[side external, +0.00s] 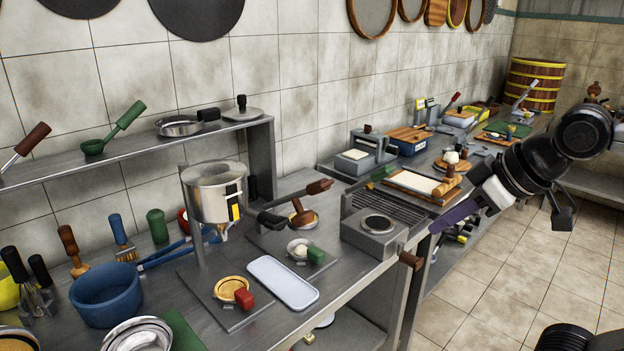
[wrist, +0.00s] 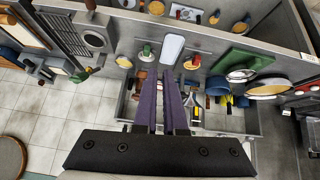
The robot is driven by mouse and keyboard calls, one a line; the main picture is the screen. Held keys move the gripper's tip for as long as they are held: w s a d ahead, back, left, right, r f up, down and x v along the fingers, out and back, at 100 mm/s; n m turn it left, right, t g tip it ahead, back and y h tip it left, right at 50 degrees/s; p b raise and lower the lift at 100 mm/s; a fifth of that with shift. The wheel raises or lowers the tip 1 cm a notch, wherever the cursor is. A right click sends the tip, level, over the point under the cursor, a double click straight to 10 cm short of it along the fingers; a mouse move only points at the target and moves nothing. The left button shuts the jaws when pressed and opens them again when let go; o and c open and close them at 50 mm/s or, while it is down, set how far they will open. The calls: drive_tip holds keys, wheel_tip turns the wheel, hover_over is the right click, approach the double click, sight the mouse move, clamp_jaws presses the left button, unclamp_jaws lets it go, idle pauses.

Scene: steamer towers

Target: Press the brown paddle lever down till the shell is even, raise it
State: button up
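A brown paddle-shaped lever handle (side external: 318,187) points up and to the right on the middle bench in the side view. It stands over a brown-knobbed round press piece (side external: 302,215) on a grey base plate. A small dish with a white lump (side external: 299,246) and a green handle sits in front of it. I cannot tell which dish holds the shell. My gripper (side external: 446,217) is far to the right of the lever, above the bench edge, touching nothing. Its purple fingers (wrist: 162,80) are parallel with a narrow empty gap in the wrist view. I cannot pick out the lever surely there.
A steel pot (side external: 215,190) on a stand is left of the lever. A pale tray (side external: 283,283) and a gold dish (side external: 230,287) lie in front. A grey burner box (side external: 375,232) stands between the lever and my gripper. A blue pot (side external: 105,295) is at the left.

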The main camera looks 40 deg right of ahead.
drive_tip(key=shift+n+t, duration=0.3)
drive_tip(key=shift+t, duration=0.2)
drive_tip(key=w+r, duration=0.2)
drive_tip(key=w, duration=0.1)
drive_tip(key=w+r, duration=0.4)
drive_tip(key=w, duration=0.1)
drive_tip(key=shift+w+d+r, duration=0.2)
drive_tip(key=shift+w+r, duration=0.1)
drive_tip(key=shift+r, duration=0.1)
clamp_jaws()
drive_tip(key=w+r, duration=0.4)
drive_tip(key=w, duration=0.5)
hover_over(317, 182)
drive_tip(key=w, duration=0.3)
wheel_tip(317, 182, down, 11)
drive_tip(key=shift+s+a+f, duration=0.1)
drive_tip(key=shift+s+f, duration=0.9)
drive_tip(key=shift+f, duration=0.05)
drive_tip(key=shift+s+f, duration=0.4)
drive_tip(key=shift+f, duration=0.15)
drive_tip(key=shift+s+f, duration=0.1)
drive_tip(key=shift+f, duration=0.05)
